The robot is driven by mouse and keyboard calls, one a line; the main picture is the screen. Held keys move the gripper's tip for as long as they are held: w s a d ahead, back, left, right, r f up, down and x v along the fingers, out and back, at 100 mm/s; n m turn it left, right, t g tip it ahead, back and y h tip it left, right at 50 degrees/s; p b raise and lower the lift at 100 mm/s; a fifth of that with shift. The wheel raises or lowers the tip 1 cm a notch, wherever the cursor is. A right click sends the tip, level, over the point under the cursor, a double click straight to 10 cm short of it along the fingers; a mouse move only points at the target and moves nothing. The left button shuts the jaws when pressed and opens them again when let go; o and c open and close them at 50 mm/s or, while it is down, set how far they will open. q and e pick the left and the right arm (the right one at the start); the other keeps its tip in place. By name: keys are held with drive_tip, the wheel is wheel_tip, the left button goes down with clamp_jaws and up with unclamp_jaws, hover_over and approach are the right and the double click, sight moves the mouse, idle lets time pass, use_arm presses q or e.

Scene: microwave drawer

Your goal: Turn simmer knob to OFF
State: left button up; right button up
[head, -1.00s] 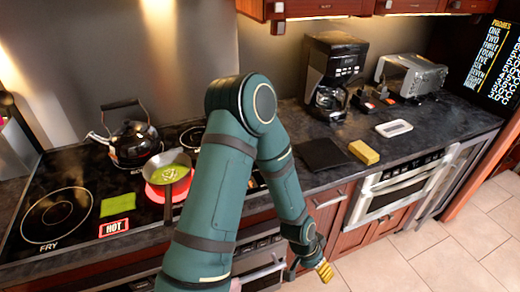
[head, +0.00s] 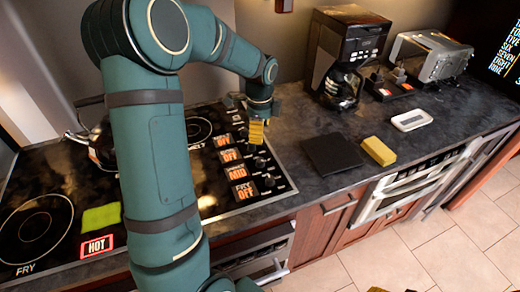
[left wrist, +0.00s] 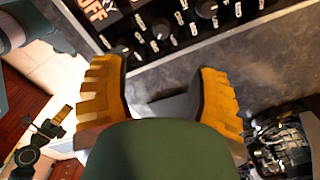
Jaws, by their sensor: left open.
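The stove's control panel shows several label tiles with a column of dark knobs to their right. Three tiles read OFF; the MID tile (head: 236,173) is second from the front, its small top word too blurred to read surely. The knob beside it (head: 268,181) also stands in the panel row. The FRY tile (head: 244,191) reads OFF. My left gripper (head: 257,132) is over the back part of the knob row, pointing down. In the left wrist view its yellow fingers (left wrist: 160,75) are apart and empty, with knobs (left wrist: 160,28) beyond the tips.
A black mat (head: 331,153) and yellow sponge (head: 379,151) lie on the counter right of the stove. A coffee maker (head: 345,60) and toaster oven (head: 430,57) stand behind. A HOT tile (head: 97,245) glows on the stove. Part of my right gripper (left wrist: 60,115) shows.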

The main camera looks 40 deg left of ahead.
sight(260, 160)
use_arm(q)
wheel_tip(260, 160, down, 14)
drive_tip(key=shift+r+b, duration=0.15)
drive_tip(key=shift+b, duration=0.5)
drive_tip(key=shift+w, duration=0.1)
drive_tip(key=shift+c, duration=0.4)
clamp_jaws()
